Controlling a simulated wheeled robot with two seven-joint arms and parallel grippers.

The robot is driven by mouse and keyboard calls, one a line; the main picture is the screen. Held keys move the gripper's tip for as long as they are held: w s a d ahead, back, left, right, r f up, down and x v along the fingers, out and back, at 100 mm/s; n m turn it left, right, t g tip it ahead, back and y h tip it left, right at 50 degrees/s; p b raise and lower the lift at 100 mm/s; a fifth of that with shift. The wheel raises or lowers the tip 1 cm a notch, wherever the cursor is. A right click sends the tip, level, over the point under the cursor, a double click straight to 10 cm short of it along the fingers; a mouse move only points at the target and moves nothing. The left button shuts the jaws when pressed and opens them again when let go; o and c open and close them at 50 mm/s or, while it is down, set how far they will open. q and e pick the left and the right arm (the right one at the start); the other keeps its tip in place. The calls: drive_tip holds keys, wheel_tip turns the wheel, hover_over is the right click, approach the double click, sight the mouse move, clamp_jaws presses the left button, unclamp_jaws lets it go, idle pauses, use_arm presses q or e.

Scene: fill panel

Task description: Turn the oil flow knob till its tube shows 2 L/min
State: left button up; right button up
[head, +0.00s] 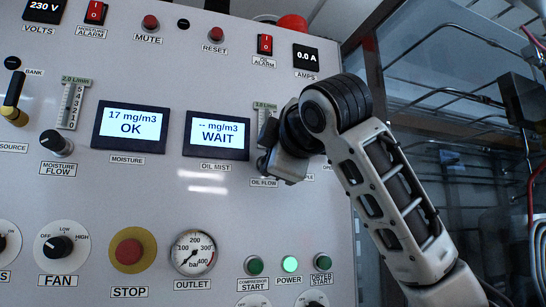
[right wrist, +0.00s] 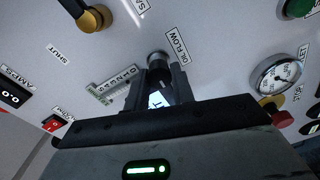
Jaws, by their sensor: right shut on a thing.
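The oil flow knob (right wrist: 157,60) is a small dark knob on the grey panel, next to the OIL FLOW label in the right wrist view. My right gripper (right wrist: 159,78) is shut on this knob, one finger on each side. In the head view my right gripper (head: 268,164) and wrist cover the knob. The oil tube (head: 262,116) stands just above, partly hidden by my wrist; the small text over it appears to read 1.0 L/min. The tube's scale (right wrist: 113,88) shows in the right wrist view, but its float is too small to read. My left gripper is not in view.
The oil mist display (head: 217,136) reads WAIT, left of my right wrist. The moisture display (head: 129,130) reads 17 mg/m3 OK. The moisture flow knob (head: 56,142) and its 2.0 L/min tube (head: 71,105) are farther left. A red stop button (head: 129,251) is below.

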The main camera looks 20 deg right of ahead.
drive_tip(key=shift+r, duration=0.1)
idle(0.4)
drive_tip(key=o, duration=1)
drive_tip(key=shift+s, duration=0.1)
use_arm(q)
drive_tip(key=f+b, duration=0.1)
drive_tip(key=b, duration=0.1)
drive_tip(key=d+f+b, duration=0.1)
drive_tip(key=b, duration=0.2)
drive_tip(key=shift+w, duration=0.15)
use_arm(e)
drive_tip(key=s, duration=1.6)
drive_tip(key=shift+d+r, duration=0.25)
drive_tip(key=shift+d, duration=0.1)
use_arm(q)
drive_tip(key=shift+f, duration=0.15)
use_arm(e)
drive_tip(key=shift+w, duration=0.1)
